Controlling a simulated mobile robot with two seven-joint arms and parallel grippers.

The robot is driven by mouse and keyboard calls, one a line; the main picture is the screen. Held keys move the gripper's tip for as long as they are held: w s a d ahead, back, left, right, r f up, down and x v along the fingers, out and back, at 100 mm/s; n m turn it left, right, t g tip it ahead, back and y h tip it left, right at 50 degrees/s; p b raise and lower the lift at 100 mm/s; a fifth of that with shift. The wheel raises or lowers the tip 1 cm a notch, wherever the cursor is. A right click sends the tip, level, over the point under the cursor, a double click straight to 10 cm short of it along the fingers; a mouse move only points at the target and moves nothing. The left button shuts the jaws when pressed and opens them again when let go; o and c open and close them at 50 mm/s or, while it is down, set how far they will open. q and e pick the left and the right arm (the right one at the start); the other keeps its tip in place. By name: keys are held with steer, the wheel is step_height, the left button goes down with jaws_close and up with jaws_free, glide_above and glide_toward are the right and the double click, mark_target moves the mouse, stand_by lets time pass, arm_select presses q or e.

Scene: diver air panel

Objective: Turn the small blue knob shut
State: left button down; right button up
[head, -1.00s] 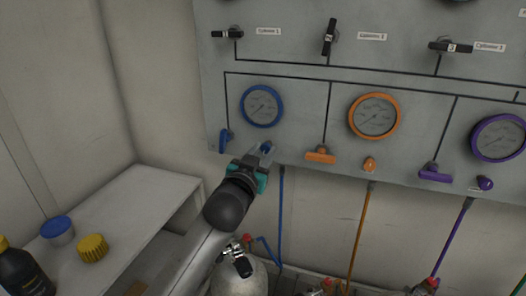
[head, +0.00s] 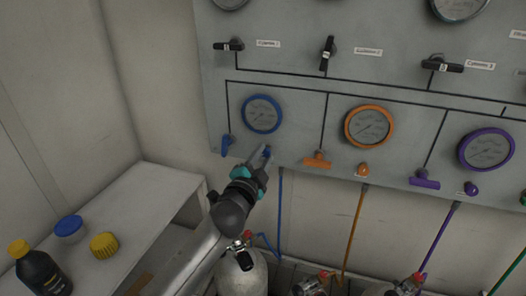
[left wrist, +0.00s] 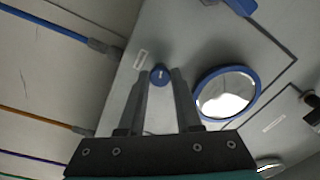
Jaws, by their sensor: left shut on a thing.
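The small blue knob (head: 267,153) sits low on the grey panel (head: 297,108), below and right of the blue-rimmed gauge (head: 262,114). My left gripper (head: 262,156) reaches up to it from below and is shut on it. The fingers partly hide the knob in the head view. My right gripper is not in view.
A blue lever handle (head: 227,144) is left of the knob. An orange lever (head: 317,160) and an orange knob (head: 362,169) are to the right. A blue pipe (head: 281,210) runs down below the panel. A grey-white shelf (head: 150,205) holds a bottle (head: 42,272) and caps.

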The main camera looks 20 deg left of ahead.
arm_select(q)
steer(key=m+p, duration=0.2)
steer(key=m, duration=0.3)
steer(key=shift+m, duration=0.3)
steer(key=m+p, duration=0.1)
steer(key=m, duration=0.4)
steer(key=shift+m, duration=0.3)
steer(key=m+p, duration=0.2)
steer(key=m, duration=0.3)
steer(key=m+p, duration=0.1)
steer(key=m, duration=0.5)
steer(key=shift+p, duration=0.4)
steer(key=c, duration=0.6)
jaws_free()
